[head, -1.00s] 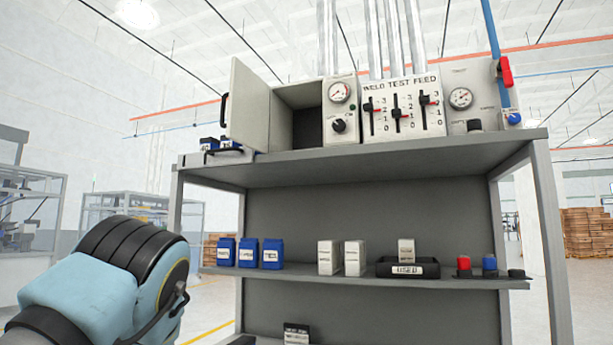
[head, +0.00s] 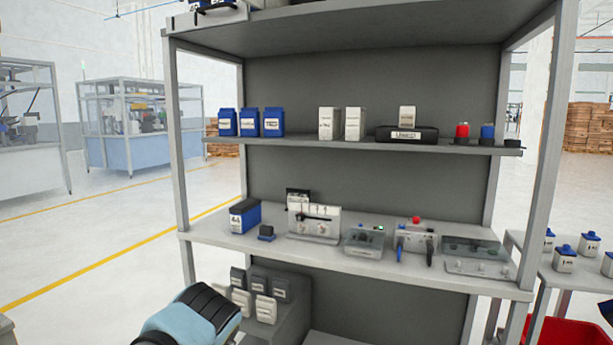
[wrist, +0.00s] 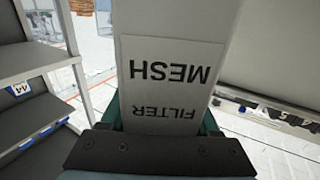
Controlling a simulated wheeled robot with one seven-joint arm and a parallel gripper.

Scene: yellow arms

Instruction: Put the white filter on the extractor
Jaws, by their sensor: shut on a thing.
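In the wrist view, my gripper (wrist: 160,118) is shut on a pale block, the white filter (wrist: 170,45). Its label reads MESH FILTER, upside down, and its far end runs out of the frame. In the head view my arm shows at the bottom; the gripper and held filter are out of frame. No thing there is clearly marked as the extractor. A low grey rack (head: 290,340) at the lower left bears several dark and white labelled blocks, such as one white block (head: 266,309).
The bench shelf (head: 350,273) bears a blue box (head: 245,216), a white slider unit (head: 314,226) and several small devices. The upper shelf (head: 300,146) holds blue packs, white boxes and a black tray (head: 407,134). A red bin (head: 565,331) stands lower right. Shelf posts flank the bays.

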